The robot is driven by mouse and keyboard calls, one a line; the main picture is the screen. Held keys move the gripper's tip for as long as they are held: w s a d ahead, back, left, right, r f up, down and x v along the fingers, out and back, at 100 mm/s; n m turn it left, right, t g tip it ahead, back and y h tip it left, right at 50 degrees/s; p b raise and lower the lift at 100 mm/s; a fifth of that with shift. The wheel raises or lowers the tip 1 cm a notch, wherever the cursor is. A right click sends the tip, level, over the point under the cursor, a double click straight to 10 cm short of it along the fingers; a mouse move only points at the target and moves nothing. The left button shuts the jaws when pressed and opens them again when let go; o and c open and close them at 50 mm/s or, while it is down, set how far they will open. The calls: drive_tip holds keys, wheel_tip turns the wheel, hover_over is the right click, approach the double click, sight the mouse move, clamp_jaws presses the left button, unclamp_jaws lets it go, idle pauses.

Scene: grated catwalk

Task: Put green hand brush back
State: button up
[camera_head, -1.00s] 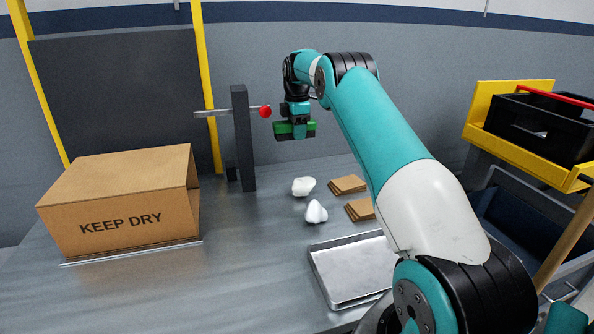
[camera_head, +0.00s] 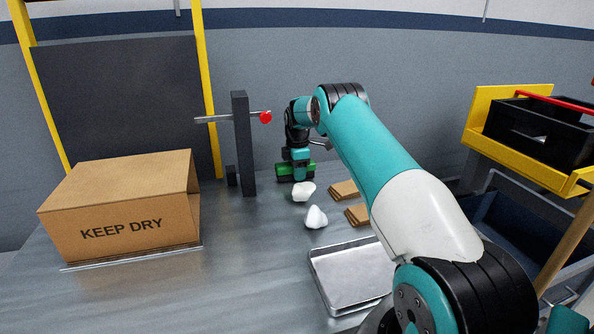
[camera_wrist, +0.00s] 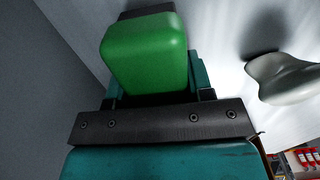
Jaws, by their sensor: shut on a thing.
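The green hand brush (camera_head: 284,171) is in my gripper (camera_head: 295,167), low over the back of the metal table, just right of the dark post. Its green block (camera_wrist: 146,52) fills the upper middle of the wrist view, with a dark part beyond it. My gripper is shut on it. Whether the brush touches the table cannot be told for certain. A white lump (camera_head: 303,191) lies just in front of the gripper and also shows at the right of the wrist view (camera_wrist: 284,78).
A second white lump (camera_head: 316,217), brown cardboard pieces (camera_head: 346,190) and a metal tray (camera_head: 345,286) lie in front and right. The dark post (camera_head: 243,145) with a red-tipped bar (camera_head: 265,118) stands left. A KEEP DRY box (camera_head: 122,207) is farther left. The table's middle is clear.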

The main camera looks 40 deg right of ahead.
drive_tip(key=shift+f, duration=0.1)
drive_tip(key=shift+f, duration=0.15)
drive_tip(key=o, duration=1)
drive_tip(key=shift+o, duration=0.2)
wheel_tip(320, 180, up, 18)
drive_tip(key=shift+d+f, duration=0.2)
drive_tip(key=shift+d, duration=0.05)
